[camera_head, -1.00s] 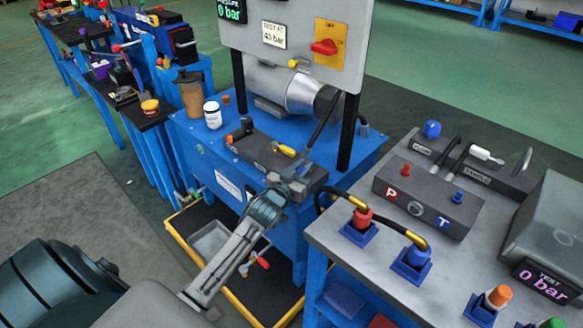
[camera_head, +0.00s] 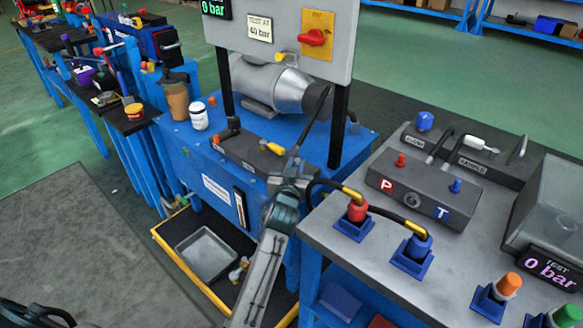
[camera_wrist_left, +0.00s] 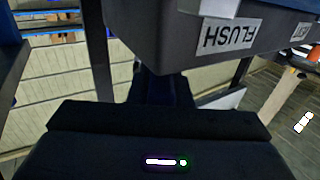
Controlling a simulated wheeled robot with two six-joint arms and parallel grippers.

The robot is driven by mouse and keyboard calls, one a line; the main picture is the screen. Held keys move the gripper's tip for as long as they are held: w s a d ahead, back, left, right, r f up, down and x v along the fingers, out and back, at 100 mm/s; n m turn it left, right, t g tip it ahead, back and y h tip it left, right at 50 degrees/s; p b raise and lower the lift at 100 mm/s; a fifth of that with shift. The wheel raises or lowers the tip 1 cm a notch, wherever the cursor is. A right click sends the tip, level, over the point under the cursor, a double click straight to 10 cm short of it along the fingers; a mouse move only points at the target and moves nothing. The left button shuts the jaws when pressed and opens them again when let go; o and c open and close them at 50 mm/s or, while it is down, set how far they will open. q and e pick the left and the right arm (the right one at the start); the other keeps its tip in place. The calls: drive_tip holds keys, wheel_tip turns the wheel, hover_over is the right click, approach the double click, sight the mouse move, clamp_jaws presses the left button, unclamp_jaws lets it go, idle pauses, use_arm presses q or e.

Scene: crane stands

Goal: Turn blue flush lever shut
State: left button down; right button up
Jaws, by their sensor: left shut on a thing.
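A dark valve block (camera_head: 245,150) lies on top of the blue power unit, with an orange-and-black lever (camera_head: 229,127) and a yellow lever (camera_head: 272,147). My left gripper (camera_head: 289,172) is at the block's right end, shut on the flush lever there. My gripper covers the lever, so its blue colour and angle do not show. In the left wrist view the block's face with the FLUSH label (camera_wrist_left: 231,36), upside down, is just beyond my dark gripper body (camera_wrist_left: 160,118).
A black post (camera_head: 339,125) and a dark rod (camera_head: 311,118) stand close to my gripper. The grey bench (camera_head: 330,225) with hoses in red and blue couplings (camera_head: 357,212) is close on the right. A metal tray (camera_head: 206,255) sits below.

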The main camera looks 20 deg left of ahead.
use_arm(q)
drive_tip(key=c, duration=1.3)
unclamp_jaws()
drive_tip(key=s, duration=0.3)
drive_tip(key=s+d, duration=0.1)
drive_tip(key=s, duration=0.3)
drive_tip(key=s+d+p, duration=0.1)
drive_tip(key=s, duration=0.2)
drive_tip(key=shift+s, duration=0.3)
